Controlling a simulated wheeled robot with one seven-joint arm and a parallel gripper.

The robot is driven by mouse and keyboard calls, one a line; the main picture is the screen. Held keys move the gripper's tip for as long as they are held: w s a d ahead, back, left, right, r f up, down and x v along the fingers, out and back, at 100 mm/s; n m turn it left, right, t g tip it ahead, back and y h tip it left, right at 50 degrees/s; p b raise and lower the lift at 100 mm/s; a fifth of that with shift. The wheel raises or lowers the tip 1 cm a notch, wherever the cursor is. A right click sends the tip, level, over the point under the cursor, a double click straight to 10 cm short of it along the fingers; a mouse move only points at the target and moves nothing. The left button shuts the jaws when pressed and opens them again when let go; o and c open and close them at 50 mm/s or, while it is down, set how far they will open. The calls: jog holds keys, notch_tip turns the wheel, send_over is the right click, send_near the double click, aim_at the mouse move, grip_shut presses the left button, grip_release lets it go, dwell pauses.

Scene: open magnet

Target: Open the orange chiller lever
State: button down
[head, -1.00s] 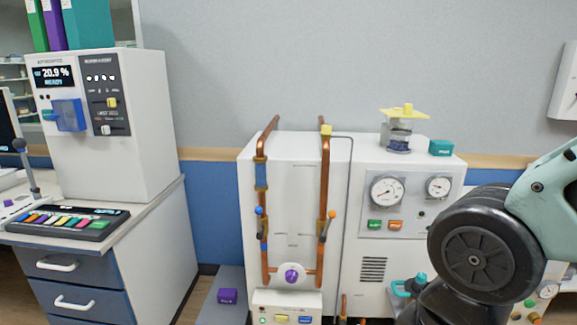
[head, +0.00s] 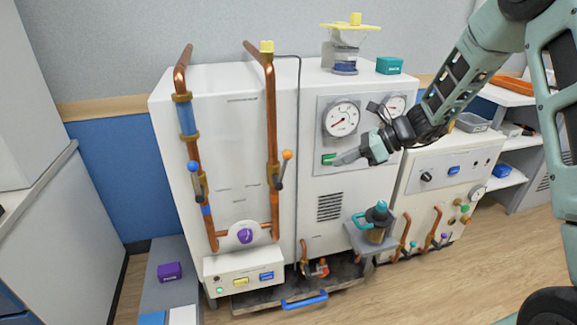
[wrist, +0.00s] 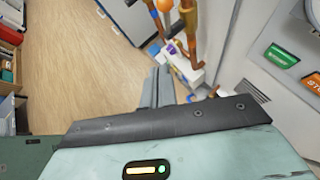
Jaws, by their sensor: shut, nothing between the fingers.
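The orange chiller lever (head: 287,156) is a dark handle with an orange ball end, on the right copper pipe (head: 271,120) of the white cabinet. Its ball end points up and leans slightly right. In the wrist view an orange ball (wrist: 164,5) shows at the top edge, by a copper pipe. My gripper (head: 337,160) is shut and empty. In the head view it appears right of the lever and apart from it, overlapping the gauge panel near the green button. Its fingers (wrist: 160,86) also show in the wrist view.
A blue-ended lever (head: 194,167) sits on the left pipe. A purple knob (head: 245,236) is below, between the pipes. Pressure gauges (head: 341,118) are on the panel behind my arm. A teal-topped flask (head: 377,220) stands on a shelf lower right. Open floor lies in front.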

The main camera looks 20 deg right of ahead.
jog(key=w+d+m, duration=0.1)
send_near(284, 167)
jog(key=f+x, duration=0.1)
jog(key=x, duration=0.5)
jog(key=shift+d+t, duration=0.3)
jog(key=shift+f, duration=0.1)
jog(key=shift+a+r+n+h+p, duration=0.3)
jog(key=shift+a+r+h+p, duration=0.45)
jog(key=shift+p, duration=0.45)
jog(key=shift+a+f+h, duration=0.15)
jog(key=shift+a+h, duration=0.2)
jog(key=shift+a, duration=0.1)
